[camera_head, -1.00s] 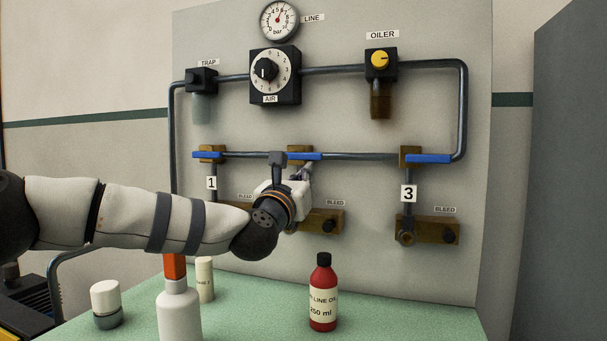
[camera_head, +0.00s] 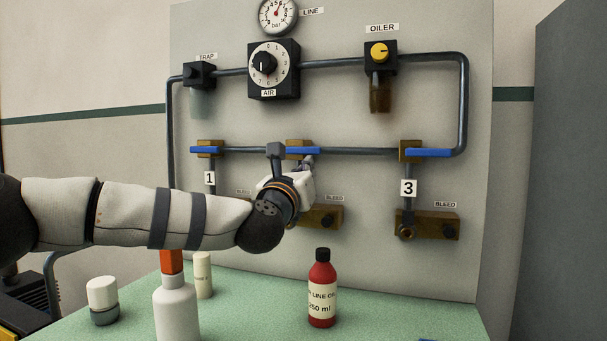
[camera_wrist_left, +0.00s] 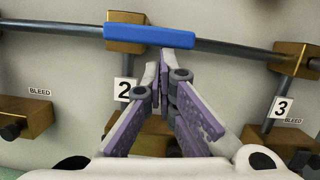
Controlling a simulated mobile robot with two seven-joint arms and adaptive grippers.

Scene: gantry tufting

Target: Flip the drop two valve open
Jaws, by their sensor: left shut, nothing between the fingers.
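The drop two valve has a blue lever (camera_head: 303,150) on a brass body, lying level along the horizontal pipe and crosswise to its drop. The lever also shows in the left wrist view (camera_wrist_left: 150,36), above the "2" tag (camera_wrist_left: 124,90). My left gripper (camera_wrist_left: 163,62) is shut and empty, its fingertips just below the lever's right part in that view. I cannot tell whether they touch it. In the head view my left gripper (camera_head: 306,162) is just under the lever, and my wrist hides the drop two pipe and tag. My right gripper is not in view.
Blue levers of drop one (camera_head: 207,150) and drop three (camera_head: 428,153) flank it. The air regulator (camera_head: 273,68) and oiler (camera_head: 380,75) are above. On the green bench stand a red oil bottle (camera_head: 322,290), a white bottle (camera_head: 177,312) and small containers.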

